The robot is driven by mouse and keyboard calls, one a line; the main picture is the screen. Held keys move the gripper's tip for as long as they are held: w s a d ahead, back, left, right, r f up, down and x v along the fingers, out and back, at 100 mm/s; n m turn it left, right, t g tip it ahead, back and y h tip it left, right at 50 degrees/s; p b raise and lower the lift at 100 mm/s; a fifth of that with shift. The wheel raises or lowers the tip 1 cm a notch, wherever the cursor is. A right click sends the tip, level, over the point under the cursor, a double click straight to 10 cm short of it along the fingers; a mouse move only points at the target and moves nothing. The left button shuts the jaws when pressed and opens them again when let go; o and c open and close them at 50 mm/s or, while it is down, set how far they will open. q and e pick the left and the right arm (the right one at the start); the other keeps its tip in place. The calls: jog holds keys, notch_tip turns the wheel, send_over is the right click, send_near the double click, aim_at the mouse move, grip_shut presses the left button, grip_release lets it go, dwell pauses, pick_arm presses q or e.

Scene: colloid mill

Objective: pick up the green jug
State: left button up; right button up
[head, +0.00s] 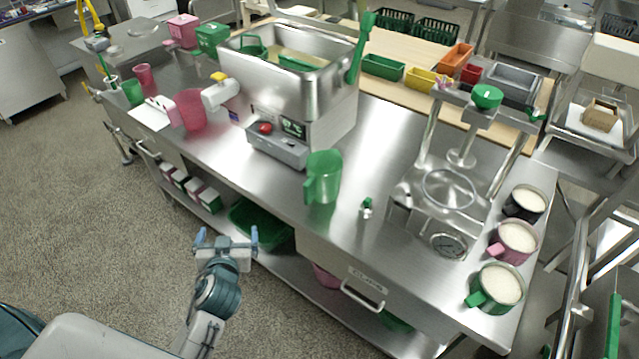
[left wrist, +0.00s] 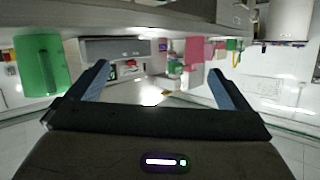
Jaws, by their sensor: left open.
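The green jug (head: 323,177) stands upright on the steel counter, in front of and to the right of the steel bath. Its handle is on its left side in the head view. In the left wrist view the green jug (left wrist: 41,65) shows at the far left, outside the fingers. My left gripper (head: 228,237) is open and empty, in front of the counter, to the left of and lower in the picture than the jug. Its two blue fingers also show in the left wrist view (left wrist: 160,88), well apart with nothing between them. My right gripper is not in view.
The steel bath (head: 290,95) with a control box stands behind the jug. A small green-topped fitting (head: 366,208) and a press with a gauge (head: 447,205) stand to the right. Several filled mugs (head: 513,241) line the right end.

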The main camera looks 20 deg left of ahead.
pick_arm(q)
jog(key=w+d+r+m+t+h, duration=0.2)
jog(key=w+d+t, duration=0.15)
jog(key=w, duration=0.25)
jog(key=m+t+h, duration=0.1)
jog(key=m+h, duration=0.5)
jog(key=h, duration=0.3)
send_near(317, 189)
jog(key=shift+w+a+f, duration=0.25)
jog(key=shift+a+f, duration=0.3)
jog(key=shift+a, duration=0.15)
jog(key=shift+w+d+f+h, duration=0.15)
jog(key=shift+w+d+h, duration=0.1)
jog(key=shift+h, duration=0.15)
jog(key=b+x, duration=0.1)
jog(key=x, duration=0.9)
jog(key=shift+w+f, duration=0.2)
jog(key=shift+s+r, duration=0.1)
jog(key=shift+c, duration=0.2)
jog(key=c, duration=1)
